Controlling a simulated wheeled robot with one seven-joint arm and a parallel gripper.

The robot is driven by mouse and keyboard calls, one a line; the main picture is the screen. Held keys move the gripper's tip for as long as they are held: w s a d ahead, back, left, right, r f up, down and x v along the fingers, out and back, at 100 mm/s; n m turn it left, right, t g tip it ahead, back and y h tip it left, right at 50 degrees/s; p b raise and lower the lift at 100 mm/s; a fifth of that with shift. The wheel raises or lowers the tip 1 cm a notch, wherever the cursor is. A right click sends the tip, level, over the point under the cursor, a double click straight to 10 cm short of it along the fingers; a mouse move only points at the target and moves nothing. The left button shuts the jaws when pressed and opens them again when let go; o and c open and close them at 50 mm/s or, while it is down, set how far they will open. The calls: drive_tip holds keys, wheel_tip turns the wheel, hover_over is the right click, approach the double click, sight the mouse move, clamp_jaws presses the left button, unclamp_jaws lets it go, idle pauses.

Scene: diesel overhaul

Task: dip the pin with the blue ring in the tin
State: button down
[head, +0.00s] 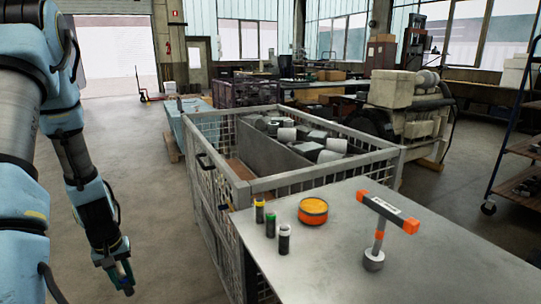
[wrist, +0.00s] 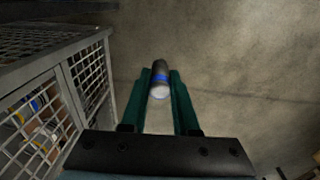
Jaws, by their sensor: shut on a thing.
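My gripper (head: 122,277) hangs low over the floor, left of the mesh crate. In the wrist view my gripper (wrist: 160,76) has its green fingers shut on the pin with the blue ring (wrist: 160,87). The pin has a dark body, a blue band and a pale rounded end facing the camera. In the head view I cannot make out the pin. The tin (head: 313,210), round with an orange wall and an orange-yellow top, stands on the grey table, well right of my gripper and apart from it.
Pins with a yellow (head: 259,211), a green (head: 270,227) and a whitish ring (head: 284,240) stand left of the tin. A T-shaped tool (head: 379,240) stands right. Open floor (head: 170,240) surrounds my gripper.

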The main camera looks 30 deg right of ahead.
drive_tip(key=d+r+m+h+p, duration=0.2)
drive_tip(key=d+r, duration=0.6)
drive_tip(key=d, duration=0.5)
drive_tip(key=d+r+m+h+p, duration=0.1)
drive_tip(key=d+r+m+p, duration=0.1)
drive_tip(key=d+r, duration=0.95)
drive_tip(key=s+d+r+m+h, duration=0.2)
drive_tip(key=s+d+r, duration=0.3)
drive_tip(key=s+d, duration=0.45)
drive_tip(key=s+d+r+m+h, duration=0.15)
drive_tip(key=s+d+r, duration=0.35)
drive_tip(key=d, duration=0.8)
drive_tip(key=shift+m+g, duration=0.25)
drive_tip(key=shift+g, duration=0.15)
drive_tip(key=shift+s+a+f+b, duration=0.15)
drive_tip(key=shift+f+b, duration=0.3)
drive_tip(key=shift+f, duration=0.65)
drive_tip(key=shift+s+f+b, duration=0.2)
drive_tip(key=shift+f+b, duration=0.3)
drive_tip(key=shift+f, duration=0.55)
drive_tip(key=shift+s+a+f+b, duration=0.15)
drive_tip(key=shift+f+b, duration=0.3)
drive_tip(key=shift+f, duration=0.65)
drive_tip(key=shift+s+f+b, duration=0.1)
drive_tip(key=shift+f+b, duration=0.6)
drive_tip(key=shift+f, duration=0.1)
wheel_tip(320, 180, up, 7)
drive_tip(key=p, duration=0.4)
drive_tip(key=shift+p, duration=0.35)
drive_tip(key=shift+d, duration=0.1)
